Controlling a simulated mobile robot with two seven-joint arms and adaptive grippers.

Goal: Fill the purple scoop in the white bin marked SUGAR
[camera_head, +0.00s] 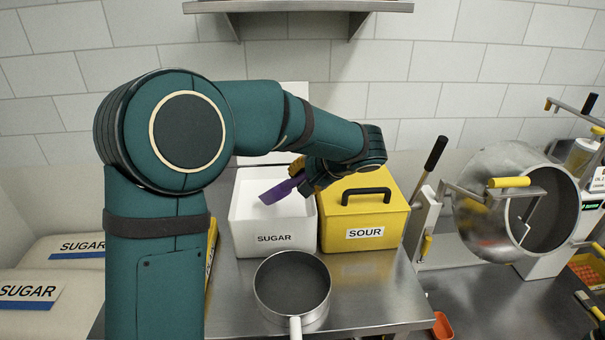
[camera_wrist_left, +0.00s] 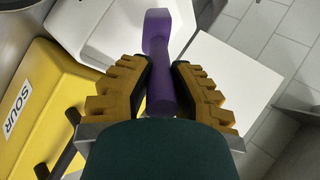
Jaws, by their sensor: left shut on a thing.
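The white bin (camera_head: 273,237) marked SUGAR stands on the steel table, open at the top, with white contents inside. The purple scoop (camera_head: 277,191) is over the bin's opening, near its right side; I cannot tell whether its tip touches the sugar. My left gripper (camera_head: 299,172) is shut on the scoop's handle; its yellow fingers (camera_wrist_left: 160,88) close around the purple handle (camera_wrist_left: 161,92) in the left wrist view. The scoop's inside is not clear, so I cannot tell whether it holds sugar. My right gripper is not in view.
A yellow lidded bin (camera_head: 345,233) marked SOUR stands right beside the white bin. A steel pan (camera_head: 292,288) sits in front. A metal drum machine (camera_head: 490,215) is at the right. SUGAR sacks (camera_head: 68,248) lie at the left. A shelf (camera_head: 300,6) hangs above.

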